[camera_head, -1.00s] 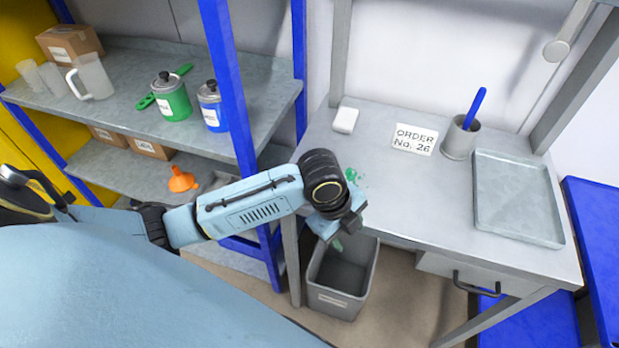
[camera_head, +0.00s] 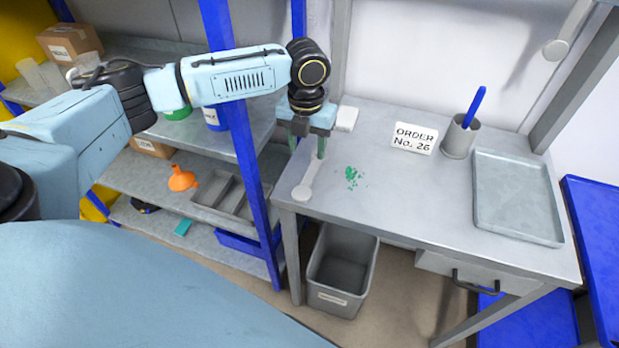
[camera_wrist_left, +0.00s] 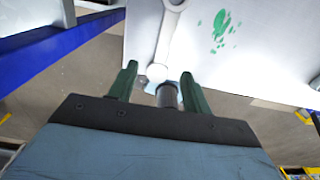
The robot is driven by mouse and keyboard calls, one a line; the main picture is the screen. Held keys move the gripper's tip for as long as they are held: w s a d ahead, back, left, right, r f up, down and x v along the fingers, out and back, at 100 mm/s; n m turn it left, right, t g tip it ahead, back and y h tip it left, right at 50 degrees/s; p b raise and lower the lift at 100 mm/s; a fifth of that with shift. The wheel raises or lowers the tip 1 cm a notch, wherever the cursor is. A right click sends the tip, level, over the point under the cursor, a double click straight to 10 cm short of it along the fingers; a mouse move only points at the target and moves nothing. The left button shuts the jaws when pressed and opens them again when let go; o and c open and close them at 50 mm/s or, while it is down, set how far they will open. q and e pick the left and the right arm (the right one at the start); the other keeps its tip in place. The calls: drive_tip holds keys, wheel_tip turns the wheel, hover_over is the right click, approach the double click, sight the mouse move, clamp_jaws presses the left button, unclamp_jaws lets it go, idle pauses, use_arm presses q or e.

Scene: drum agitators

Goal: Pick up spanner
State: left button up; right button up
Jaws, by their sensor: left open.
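The spanner (camera_head: 304,187) is a light grey tool with a rounded end, lying at the left end of the workbench (camera_head: 400,210). It also shows in the left wrist view (camera_wrist_left: 168,38), its near rounded end close to my fingertips. My left gripper (camera_head: 306,152) is open and empty, pointing down over the spanner, its green fingers apart. In the left wrist view the fingers (camera_wrist_left: 158,80) stand on either side of the spanner's near end. I cannot tell whether they touch it. My right gripper is not in view.
A green spill (camera_head: 352,178) lies right of the spanner. An order card (camera_head: 415,138), a grey cup (camera_head: 461,138) and a tray (camera_head: 518,196) are further right. A blue shelf post (camera_head: 250,165) stands close on the left. A grey bin (camera_head: 342,272) is below.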

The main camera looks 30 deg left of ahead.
sight(309, 178)
use_arm(q)
drive_tip(key=f, duration=0.9)
drive_tip(key=shift+d+f, duration=0.2)
drive_tip(key=shift+d, duration=0.1)
clamp_jaws()
